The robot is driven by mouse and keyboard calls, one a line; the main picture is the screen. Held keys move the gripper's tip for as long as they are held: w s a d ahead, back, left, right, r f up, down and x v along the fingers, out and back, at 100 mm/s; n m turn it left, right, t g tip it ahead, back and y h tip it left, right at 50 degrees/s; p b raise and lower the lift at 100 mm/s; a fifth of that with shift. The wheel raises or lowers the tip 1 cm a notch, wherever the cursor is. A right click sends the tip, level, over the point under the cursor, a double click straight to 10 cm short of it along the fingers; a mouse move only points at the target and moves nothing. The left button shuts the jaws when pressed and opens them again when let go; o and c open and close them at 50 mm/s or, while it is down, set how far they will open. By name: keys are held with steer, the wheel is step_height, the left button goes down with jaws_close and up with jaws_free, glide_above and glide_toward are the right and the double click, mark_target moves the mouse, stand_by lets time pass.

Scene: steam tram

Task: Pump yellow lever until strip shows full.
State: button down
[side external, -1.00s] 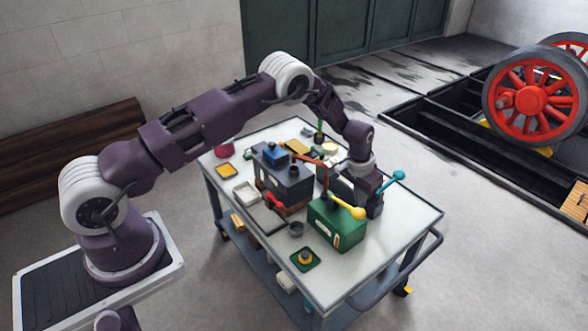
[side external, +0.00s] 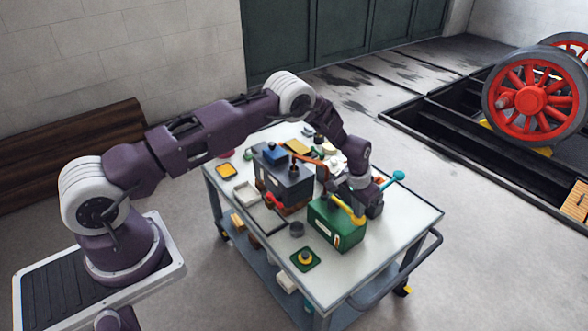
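The yellow lever (side external: 343,208) slants down to the right from the top of the green box (side external: 322,222), which stands near the front of the cart top. A pale strip shows on the box's near face, too small to read its level. My gripper (side external: 360,208) is low, pointing down beside the right end of the lever, close to it or touching it; I cannot tell which. Its fingers are hidden or too small to see, so whether it is open or shut does not show.
A teal-knobbed lever (side external: 398,176) rises just right of my gripper. A dark box (side external: 288,183) stands left of the green box. A yellow button on a green plate (side external: 305,259) lies in front. The right front of the cart top (side external: 400,225) is clear.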

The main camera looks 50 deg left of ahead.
steer(key=shift+f, duration=0.8)
steer(key=shift+r, duration=2.9)
steer(key=shift+f, duration=0.1)
stand_by(0.4)
stand_by(1.7)
stand_by(0.7)
stand_by(1.8)
